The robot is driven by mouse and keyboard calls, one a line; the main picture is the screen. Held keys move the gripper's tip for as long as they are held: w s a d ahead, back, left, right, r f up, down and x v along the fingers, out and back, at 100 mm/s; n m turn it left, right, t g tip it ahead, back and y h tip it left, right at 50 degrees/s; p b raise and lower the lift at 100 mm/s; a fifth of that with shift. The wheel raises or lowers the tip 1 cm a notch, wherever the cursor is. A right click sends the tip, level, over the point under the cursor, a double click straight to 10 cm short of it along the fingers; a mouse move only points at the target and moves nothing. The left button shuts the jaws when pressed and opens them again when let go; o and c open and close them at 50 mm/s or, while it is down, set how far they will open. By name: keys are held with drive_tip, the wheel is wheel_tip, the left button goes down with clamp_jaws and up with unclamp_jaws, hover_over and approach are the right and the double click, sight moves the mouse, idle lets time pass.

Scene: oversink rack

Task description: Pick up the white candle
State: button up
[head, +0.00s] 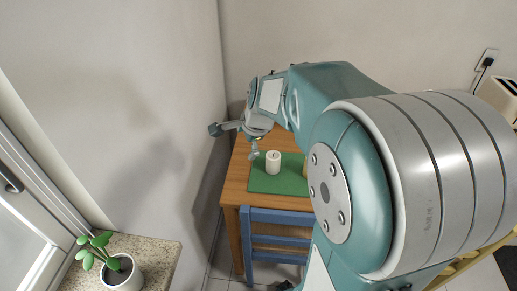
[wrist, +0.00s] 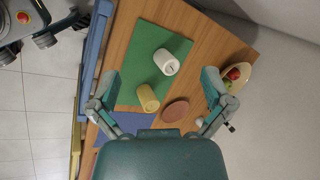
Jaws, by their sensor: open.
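The white candle (head: 273,162) is a short cylinder with a dark wick, standing on a green mat (head: 268,186) on a wooden table. In the wrist view the candle (wrist: 166,61) stands near the middle of the green mat (wrist: 175,32). My gripper (head: 235,142) is open and empty, above the table's left side and up-left of the candle in the head view. In the wrist view my gripper (wrist: 161,76) has its fingers spread wide, with the candle showing between and slightly beyond the tips, apart from both.
A yellow cylinder (wrist: 148,98) stands on the mat near the candle. A reddish-brown disc (wrist: 175,110) and a bowl of fruit (wrist: 242,72) are on the table (head: 235,186). A blue chair (head: 275,216) stands at its front edge. A wall (head: 170,100) is close on the left.

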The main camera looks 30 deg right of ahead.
drive_tip(key=w+d+f+m, duration=0.5)
drive_tip(key=d+f+m, duration=0.3)
drive_tip(key=d+m, duration=0.1)
drive_tip(key=m, duration=0.6)
hover_over(274, 156)
drive_tip(key=s, duration=0.3)
wheel_tip(274, 156, down, 7)
drive_tip(key=x, duration=0.4)
drive_tip(key=shift+w+d+f, duration=0.2)
drive_tip(key=shift+w, duration=0.15)
drive_tip(key=shift+s+x, duration=0.2)
drive_tip(key=shift+x, duration=2.85)
drive_tip(key=shift+d+f, duration=0.1)
drive_tip(key=c, duration=1)
